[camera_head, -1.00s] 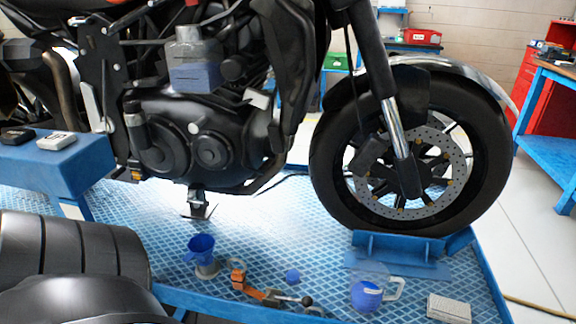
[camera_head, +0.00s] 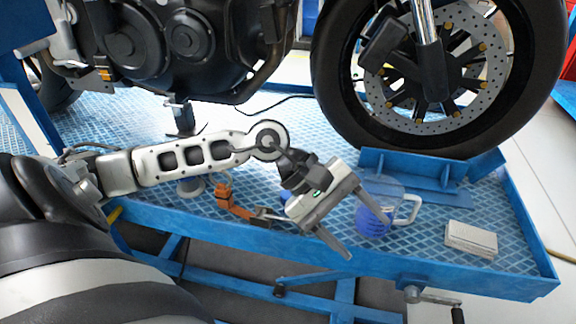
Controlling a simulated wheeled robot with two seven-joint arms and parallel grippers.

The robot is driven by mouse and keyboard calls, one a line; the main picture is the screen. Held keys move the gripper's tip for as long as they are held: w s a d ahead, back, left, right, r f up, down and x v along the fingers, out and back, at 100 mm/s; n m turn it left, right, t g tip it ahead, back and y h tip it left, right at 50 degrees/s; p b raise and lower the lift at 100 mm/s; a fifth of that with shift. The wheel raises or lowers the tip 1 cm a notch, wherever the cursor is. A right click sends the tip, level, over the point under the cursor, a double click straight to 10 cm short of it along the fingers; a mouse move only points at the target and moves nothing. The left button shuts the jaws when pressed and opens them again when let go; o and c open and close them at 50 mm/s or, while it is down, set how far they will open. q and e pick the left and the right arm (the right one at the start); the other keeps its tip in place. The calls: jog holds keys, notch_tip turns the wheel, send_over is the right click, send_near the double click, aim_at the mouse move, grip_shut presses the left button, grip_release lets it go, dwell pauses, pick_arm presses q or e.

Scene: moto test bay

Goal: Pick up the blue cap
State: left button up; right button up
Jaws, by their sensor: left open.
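The blue cap (camera_head: 285,196) lies on the blue patterned platform (camera_head: 232,215). It is mostly hidden behind my left gripper's body, with only a bit of blue showing at its left side. My left gripper (camera_head: 365,234) is open and empty. Its body is over the cap in this view, and its two fingers point down and right, past the cap, toward the clear jug. My right gripper is not in view.
A clear jug with blue contents (camera_head: 372,221) stands close by the left fingers. An orange-handled tool (camera_head: 232,204) lies left of the cap. A light grey box (camera_head: 471,238) sits right. The front wheel (camera_head: 330,100) and its blue chock (camera_head: 412,168) stand behind.

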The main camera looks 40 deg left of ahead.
pick_arm(q)
jog(key=w+a+f+m+t+y+b, duration=0.1)
jog(key=w+a+f+m+y, duration=0.2)
jog(key=a, duration=0.4)
jog(key=a+f+m+y+b, duration=0.1)
jog(key=a+m+y+b, duration=0.1)
jog(key=a+m+y, duration=0.3)
jog(key=y+b, duration=0.1)
jog(key=y, duration=0.2)
send_near(287, 195)
jog(key=f+b, duration=0.3)
jog(key=shift+w+d+f+t, duration=0.15)
jog(key=shift+w+f+t, duration=0.1)
jog(key=shift+w+t, duration=0.1)
jog(key=b+x, duration=0.1)
jog(key=x, duration=0.3)
jog(key=shift+w+f+b, duration=0.1)
jog(key=shift+f+b, duration=0.2)
jog(key=shift+b, duration=0.1)
jog(key=shift+w+a+f+y, duration=0.15)
jog(key=shift+a+f+y, duration=0.05)
jog(key=shift+f+y, duration=0.1)
jog(key=c, duration=0.9)
jog(key=shift+c, duration=0.6)
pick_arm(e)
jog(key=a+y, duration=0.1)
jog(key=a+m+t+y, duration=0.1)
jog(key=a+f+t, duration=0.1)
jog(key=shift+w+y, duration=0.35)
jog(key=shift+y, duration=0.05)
